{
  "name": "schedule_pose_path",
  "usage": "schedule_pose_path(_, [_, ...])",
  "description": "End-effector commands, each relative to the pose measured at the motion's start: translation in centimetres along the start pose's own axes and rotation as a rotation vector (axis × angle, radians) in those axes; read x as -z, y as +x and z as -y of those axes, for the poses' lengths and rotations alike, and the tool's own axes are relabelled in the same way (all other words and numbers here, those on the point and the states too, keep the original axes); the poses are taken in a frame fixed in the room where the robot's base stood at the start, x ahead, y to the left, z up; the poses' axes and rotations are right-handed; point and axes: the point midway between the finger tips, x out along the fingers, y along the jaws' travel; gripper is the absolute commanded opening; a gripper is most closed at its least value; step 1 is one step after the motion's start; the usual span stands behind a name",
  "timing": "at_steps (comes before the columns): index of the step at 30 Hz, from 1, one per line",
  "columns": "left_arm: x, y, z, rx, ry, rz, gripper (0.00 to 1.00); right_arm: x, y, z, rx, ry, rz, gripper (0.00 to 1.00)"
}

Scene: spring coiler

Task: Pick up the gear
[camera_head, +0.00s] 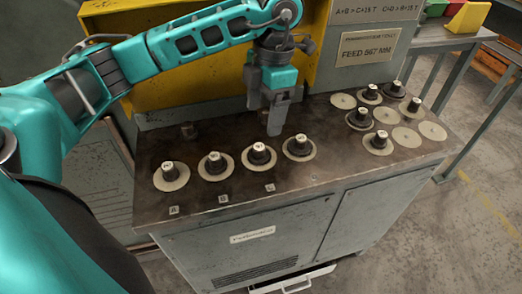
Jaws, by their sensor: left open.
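Several dark gear-like parts with pale marked tops stand upright on round pale discs on the bench top (330,165). Four sit in a front-left row: one at the left end (168,170), a second (215,160), a third (259,153) and a fourth (298,144). More stand in a cluster at the right, such as a part at its front (379,141). I cannot tell which one is the task's gear. My left gripper (275,130) points down behind the third and fourth parts, open and holding nothing visible. My right gripper is out of view.
A small dark object (188,130) sits at the bench's back left. A yellow and grey machine housing (215,85) with a sign (367,45) rises behind. Empty discs (432,131) lie at the right. An open drawer (293,282) shows low in front. Colored bins (467,18) stand on another table.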

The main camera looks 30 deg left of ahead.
Motion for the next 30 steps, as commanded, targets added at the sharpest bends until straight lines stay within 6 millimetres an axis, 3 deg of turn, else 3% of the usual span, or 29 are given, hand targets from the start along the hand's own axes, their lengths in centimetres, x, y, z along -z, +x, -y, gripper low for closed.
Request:
schedule_pose_path(1, [0.1, 1.3, 0.1, 0.004, 0.001, -0.004, 0.81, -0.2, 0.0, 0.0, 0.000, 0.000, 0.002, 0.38])
schedule_pose_path(6, [0.0, 4.0, 0.1, 0.004, 0.002, -0.001, 0.81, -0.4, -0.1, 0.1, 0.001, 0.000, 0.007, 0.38])
schedule_pose_path(13, [0.0, 5.7, 0.1, 0.006, 0.002, -0.001, 0.81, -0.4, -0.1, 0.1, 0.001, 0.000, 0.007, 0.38])
schedule_pose_path(21, [0.0, 9.6, 0.1, 0.007, 0.002, 0.000, 0.81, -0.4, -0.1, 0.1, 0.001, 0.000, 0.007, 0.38])
schedule_pose_path(30, [-0.1, 10.2, 0.1, 0.005, 0.004, 0.003, 0.81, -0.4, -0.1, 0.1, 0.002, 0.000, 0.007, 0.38])
